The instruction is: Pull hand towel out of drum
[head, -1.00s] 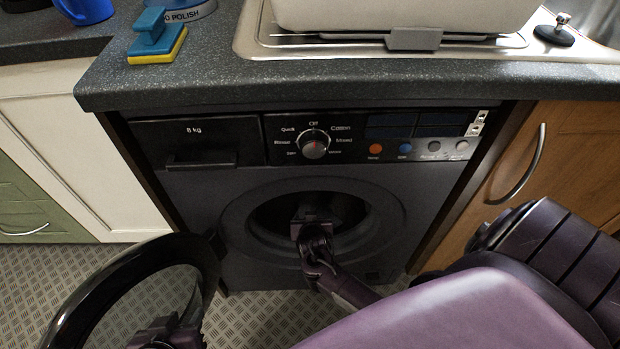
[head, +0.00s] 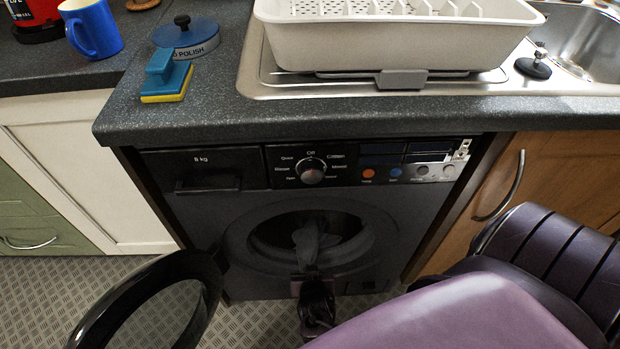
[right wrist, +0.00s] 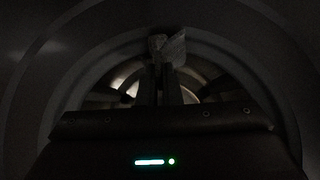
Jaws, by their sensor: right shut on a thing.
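The washing machine (head: 400,215) stands under the counter with its round door (head: 95,310) swung open to the left. My right gripper (head: 309,272) is at the front of the drum opening (head: 262,236), shut on the grey hand towel (head: 308,245). The towel stretches from the fingers back into the dark opening; its far end is hard to make out. In the right wrist view, the fingers (right wrist: 158,85) pinch a pale bunch of the towel (right wrist: 170,46) in front of the drum. My left gripper does not show in the head view.
The open door takes up the lower left, beside the opening. The counter edge (head: 300,122) overhangs the machine. A dish rack (head: 390,45), a blue sponge holder (head: 165,75), a polish tin (head: 186,38) and a blue mug (head: 90,28) stand on top. Patterned floor (head: 250,325) is clear.

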